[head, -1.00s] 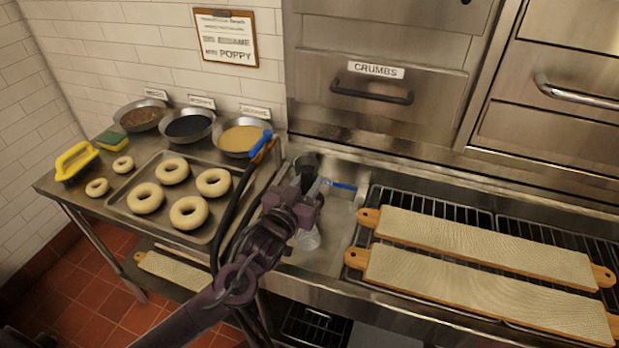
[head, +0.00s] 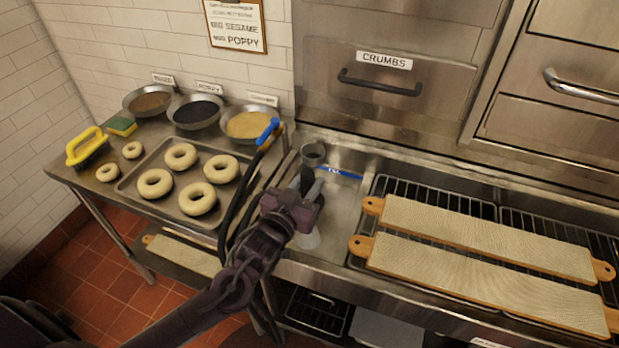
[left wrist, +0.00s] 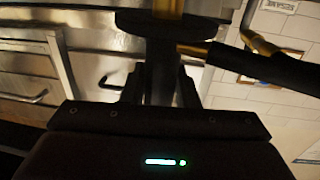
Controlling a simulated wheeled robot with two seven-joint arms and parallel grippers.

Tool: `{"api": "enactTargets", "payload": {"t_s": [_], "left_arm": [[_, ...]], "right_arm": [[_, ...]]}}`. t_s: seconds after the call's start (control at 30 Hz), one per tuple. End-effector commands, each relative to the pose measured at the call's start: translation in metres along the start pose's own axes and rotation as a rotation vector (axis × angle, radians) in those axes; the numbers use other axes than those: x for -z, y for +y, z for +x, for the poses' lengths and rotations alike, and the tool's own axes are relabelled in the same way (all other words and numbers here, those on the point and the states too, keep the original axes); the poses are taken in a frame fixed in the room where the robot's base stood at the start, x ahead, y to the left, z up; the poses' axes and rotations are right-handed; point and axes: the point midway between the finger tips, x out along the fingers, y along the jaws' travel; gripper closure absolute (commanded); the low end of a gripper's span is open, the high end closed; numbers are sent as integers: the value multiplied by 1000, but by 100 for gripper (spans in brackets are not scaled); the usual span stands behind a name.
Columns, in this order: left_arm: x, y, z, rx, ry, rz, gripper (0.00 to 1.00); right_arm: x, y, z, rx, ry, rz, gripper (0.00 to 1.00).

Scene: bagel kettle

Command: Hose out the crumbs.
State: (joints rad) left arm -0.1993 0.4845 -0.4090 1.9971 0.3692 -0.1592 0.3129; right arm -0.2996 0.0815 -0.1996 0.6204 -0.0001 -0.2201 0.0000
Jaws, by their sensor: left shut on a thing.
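My left gripper (head: 308,182) is over the metal counter between the bagel tray and the racks. In the left wrist view its fingers are shut on a dark hose nozzle (left wrist: 162,70) with brass at its far end. A black hose (head: 236,195) with a blue-handled, brass-coloured fitting (head: 268,132) runs beside my left arm; a black length also shows in the wrist view (left wrist: 245,68). The drawer labelled CRUMBS (head: 440,105) is in the back wall and looks closed; its dark handle (head: 380,84) is clear. No crumbs can be made out. My right gripper is not in view.
A tray (head: 128,185) of bagels and several seed bowls (head: 195,113) stand left. Long boards (head: 480,235) lie on racks at right.

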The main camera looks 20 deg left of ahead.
Motion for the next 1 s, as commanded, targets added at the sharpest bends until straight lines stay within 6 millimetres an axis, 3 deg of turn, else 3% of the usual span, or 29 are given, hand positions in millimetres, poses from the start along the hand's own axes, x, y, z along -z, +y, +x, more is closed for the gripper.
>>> {"api": "enactTargets", "payload": {"t_s": [1.0], "left_arm": [[1, 4, -34, 0, 3, 0, 100]], "right_arm": [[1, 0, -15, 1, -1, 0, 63]]}}
